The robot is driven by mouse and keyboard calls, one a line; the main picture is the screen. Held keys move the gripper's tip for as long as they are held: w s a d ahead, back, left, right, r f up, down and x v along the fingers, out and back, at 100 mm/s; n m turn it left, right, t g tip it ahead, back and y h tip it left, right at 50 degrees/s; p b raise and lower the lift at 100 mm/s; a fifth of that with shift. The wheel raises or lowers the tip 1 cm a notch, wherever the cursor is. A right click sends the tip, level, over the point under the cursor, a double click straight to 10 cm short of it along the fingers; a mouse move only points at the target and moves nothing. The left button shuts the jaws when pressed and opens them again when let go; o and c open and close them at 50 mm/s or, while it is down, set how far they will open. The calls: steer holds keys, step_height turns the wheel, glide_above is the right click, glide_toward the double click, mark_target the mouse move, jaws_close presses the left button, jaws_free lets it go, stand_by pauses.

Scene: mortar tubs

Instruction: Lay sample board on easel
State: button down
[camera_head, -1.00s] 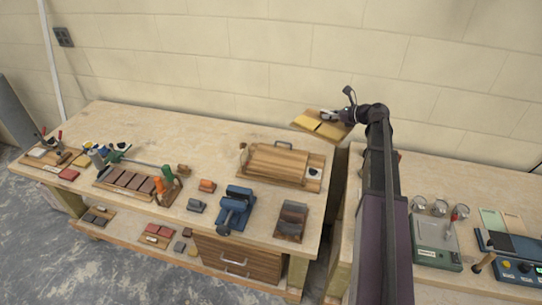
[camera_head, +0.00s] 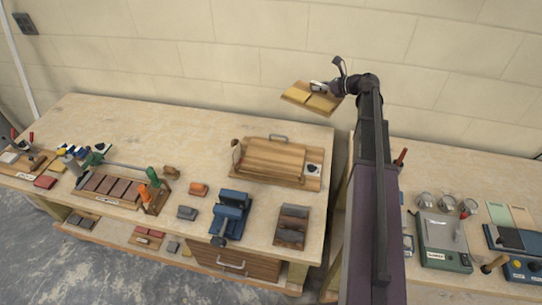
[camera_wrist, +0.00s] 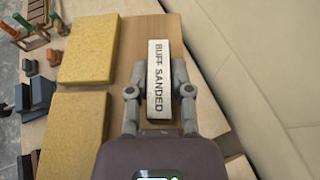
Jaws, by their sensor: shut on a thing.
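The sample board is a wooden board (camera_wrist: 124,65) with two yellow panels (camera_wrist: 80,50) and a light block marked "BUFF SANDED" (camera_wrist: 158,75). My gripper (camera_wrist: 159,92) is shut on this block, with one finger on each side. In the head view the board (camera_head: 311,98) hangs in the air near the wall, behind the right end of the left bench, with my gripper (camera_head: 327,88) at its right side. A wooden stand with a slatted top and a metal handle (camera_head: 275,158) sits on that bench. It may be the easel, but I cannot tell for sure.
The left bench (camera_head: 150,125) has clear room at its back. A blue vise (camera_head: 231,213), a tile rack (camera_head: 112,188) and small blocks stand along its front. A gap separates it from the right bench, which holds a green scale (camera_head: 442,240) and several metal cups.

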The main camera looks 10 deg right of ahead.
steer(key=shift+w+a, duration=0.1)
steer(key=shift+a, duration=0.05)
stand_by(0.3)
steer(key=s+a+f+n+g+y+b, duration=0.1)
steer(key=a+f+n+g+y+b, duration=0.2)
steer(key=a+f+b, duration=1.3)
steer(key=shift+s+f+n+g+b, duration=0.25)
steer(key=shift+f+n+g+b, duration=0.3)
steer(key=shift+f+b, duration=0.55)
steer(key=shift+r, duration=0.1)
steer(key=b, duration=0.6)
glide_above(275, 152)
step_height(275, 152, down, 6)
steer(key=shift+d+f, duration=0.1)
steer(key=shift+f, duration=0.1)
steer(key=shift+f+b, duration=0.1)
steer(key=shift+b, duration=0.2)
steer(key=shift+f+b, duration=1.75)
